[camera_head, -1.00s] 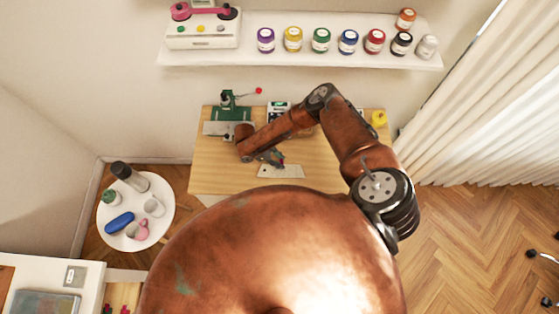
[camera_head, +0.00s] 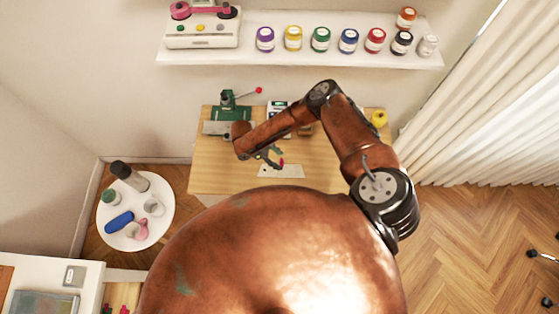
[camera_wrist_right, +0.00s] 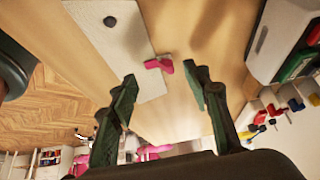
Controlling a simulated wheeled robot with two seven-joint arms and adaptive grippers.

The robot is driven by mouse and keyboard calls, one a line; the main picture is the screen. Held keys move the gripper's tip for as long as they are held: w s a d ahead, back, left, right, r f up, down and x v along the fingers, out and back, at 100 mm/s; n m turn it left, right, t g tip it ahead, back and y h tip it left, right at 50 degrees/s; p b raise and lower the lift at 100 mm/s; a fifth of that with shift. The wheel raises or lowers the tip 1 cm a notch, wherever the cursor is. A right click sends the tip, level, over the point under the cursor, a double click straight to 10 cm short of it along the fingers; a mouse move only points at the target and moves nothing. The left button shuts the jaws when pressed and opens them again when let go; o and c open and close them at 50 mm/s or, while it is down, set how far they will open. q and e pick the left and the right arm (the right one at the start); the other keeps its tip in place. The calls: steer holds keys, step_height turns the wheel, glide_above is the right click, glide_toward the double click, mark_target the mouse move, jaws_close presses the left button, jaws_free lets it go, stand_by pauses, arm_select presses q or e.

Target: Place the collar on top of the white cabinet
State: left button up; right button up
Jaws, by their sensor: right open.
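A flat white piece (camera_head: 285,172) with a few dark dots lies on the wooden table; it may be the collar, but I cannot tell for sure. It shows larger in the right wrist view (camera_wrist_right: 128,42), with a black dot on it. A small pink object (camera_wrist_right: 160,64) is at its edge, in line with the gap between my fingers. My right gripper (camera_head: 270,157) is open and empty, above the table beside the white piece; its green fingers (camera_wrist_right: 160,82) are spread. A white cabinet (camera_head: 90,272) is at the lower left. My left gripper is out of view.
The wooden table (camera_head: 216,177) also carries a green device (camera_head: 232,110) and a yellow item (camera_head: 379,118). A round white side table (camera_head: 165,190) holds bottles and cups. A shelf (camera_head: 300,55) with several jars is above. A grey tablet-like item (camera_head: 42,303) lies on the cabinet.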

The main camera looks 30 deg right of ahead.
steer(key=b+v, duration=0.2)
steer(key=v, duration=0.8)
